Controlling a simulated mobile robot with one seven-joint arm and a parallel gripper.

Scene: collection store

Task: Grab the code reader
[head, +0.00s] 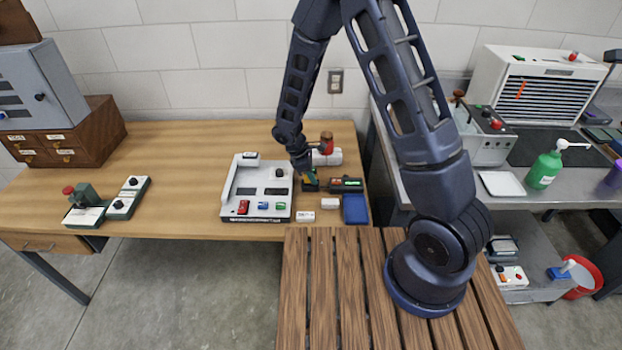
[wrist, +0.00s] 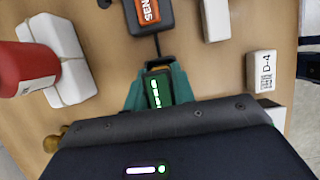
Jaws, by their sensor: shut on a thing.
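My gripper (head: 309,183) is low over the table, right of the white tray. That device lies just right of my gripper in the head view (head: 346,185), with a green display.
A red cylinder (wrist: 25,70) by white blocks (wrist: 68,80) is close behind my gripper. A D-4 block (wrist: 262,70) and another white block (wrist: 215,20) lie in front. The white tray (head: 233,215) is close on the left; a blue pad (head: 355,209) lies front right.

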